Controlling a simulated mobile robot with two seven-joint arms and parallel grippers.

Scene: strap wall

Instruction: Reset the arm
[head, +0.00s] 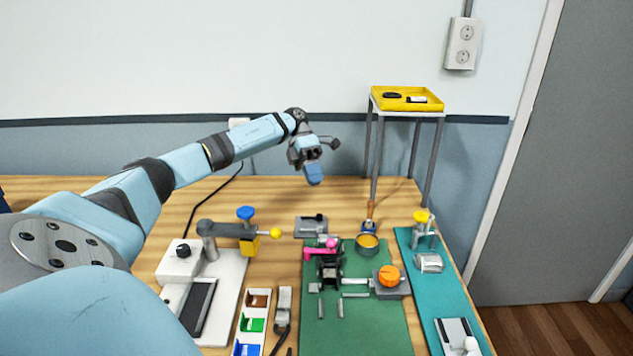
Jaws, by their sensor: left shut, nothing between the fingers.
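My left arm reaches in from the left over the wooden table (190,205). My left gripper (314,176) is at its end, above the back of the table, pointing down. It is shut and holds nothing. It is behind the grey plate with a fixture (311,225) and left of the small stand. My right gripper is not in view.
A green mat (375,325) with several fixtures and an orange knob (389,275) lies in front. A teal mat (425,290) is to its right. A white-based press (225,275) stands left. A stand with a yellow tray (407,107) rises at the back right.

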